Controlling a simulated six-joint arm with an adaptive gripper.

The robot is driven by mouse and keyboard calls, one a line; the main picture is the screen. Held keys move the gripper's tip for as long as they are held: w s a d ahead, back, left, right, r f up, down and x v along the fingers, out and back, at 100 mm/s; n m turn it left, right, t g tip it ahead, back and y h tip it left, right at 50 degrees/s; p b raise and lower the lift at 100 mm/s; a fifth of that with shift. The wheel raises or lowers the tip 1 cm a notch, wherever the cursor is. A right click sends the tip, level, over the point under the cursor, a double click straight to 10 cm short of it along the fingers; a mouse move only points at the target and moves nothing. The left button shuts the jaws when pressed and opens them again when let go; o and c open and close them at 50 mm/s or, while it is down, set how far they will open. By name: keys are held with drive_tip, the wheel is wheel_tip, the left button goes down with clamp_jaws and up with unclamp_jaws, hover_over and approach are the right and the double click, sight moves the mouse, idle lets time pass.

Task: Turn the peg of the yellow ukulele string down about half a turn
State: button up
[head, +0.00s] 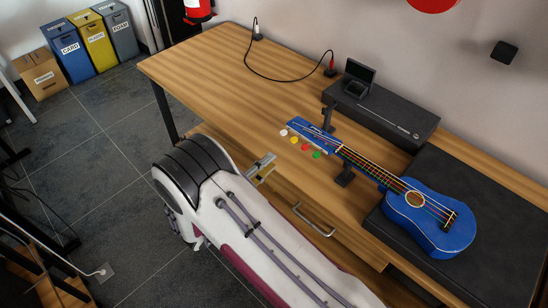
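A blue ukulele (430,215) lies at the right of the wooden table, its neck running up and left to the headstock (312,132). Along the headstock's near side are a white peg (283,132), a yellow peg (294,140), a red peg (305,147) and a green peg (317,154). The strings are coloured, but too thin to follow one by one. My gripper (264,165) shows only as a small grey and tan end beyond my large white arm, below and left of the pegs and apart from them. Its opening is not readable.
A dark mat (500,262) lies under the body. A long black case (400,122) with a small open box (358,80) stands behind. A cable (290,80) crosses the back. The table's left part is clear.

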drive_tip(key=shift+s+a, duration=0.3)
drive_tip(key=shift+s, duration=0.15)
idle(0.5)
